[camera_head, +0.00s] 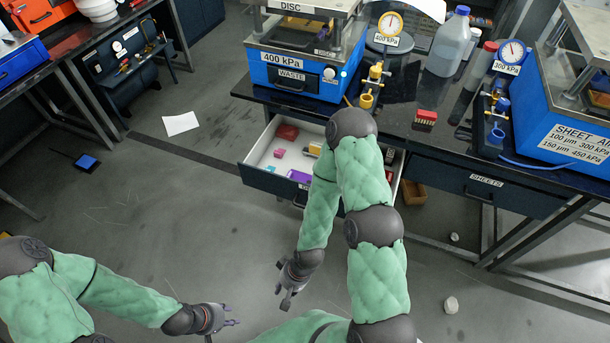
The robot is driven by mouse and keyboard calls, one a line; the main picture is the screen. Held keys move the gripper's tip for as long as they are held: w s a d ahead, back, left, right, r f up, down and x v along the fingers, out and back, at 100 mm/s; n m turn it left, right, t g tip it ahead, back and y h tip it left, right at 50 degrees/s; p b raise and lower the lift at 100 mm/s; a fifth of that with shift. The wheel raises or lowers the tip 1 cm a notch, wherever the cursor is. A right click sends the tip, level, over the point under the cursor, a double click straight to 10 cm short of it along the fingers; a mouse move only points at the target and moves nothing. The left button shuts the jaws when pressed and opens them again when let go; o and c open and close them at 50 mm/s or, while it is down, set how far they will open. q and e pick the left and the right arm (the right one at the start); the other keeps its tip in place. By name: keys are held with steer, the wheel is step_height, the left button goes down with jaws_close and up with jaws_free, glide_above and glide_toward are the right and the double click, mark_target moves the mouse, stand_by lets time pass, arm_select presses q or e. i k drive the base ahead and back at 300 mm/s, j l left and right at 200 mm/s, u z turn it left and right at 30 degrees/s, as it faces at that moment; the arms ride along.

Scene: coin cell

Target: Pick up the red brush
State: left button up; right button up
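A small red block-like item with a pale lower edge (425,117) lies on the dark bench top, right of the yellow valve; it may be the red brush, but it is too small to be sure. Another dark red item (287,131) lies at the back of the open drawer (255,158). My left gripper (234,315) is at the lower left over the floor, with its fingers apart and empty. My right gripper (283,290) hangs in front of the drawer, away from both red items; its fingers look apart and hold nothing visible.
My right arm covers part of the drawer and bench edge. Blue presses (305,75) and (559,130), gauges, a bottle (449,45) and a yellow valve (367,100) crowd the bench.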

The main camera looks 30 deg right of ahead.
mark_target(422, 116)
steer(key=z, duration=1.9)
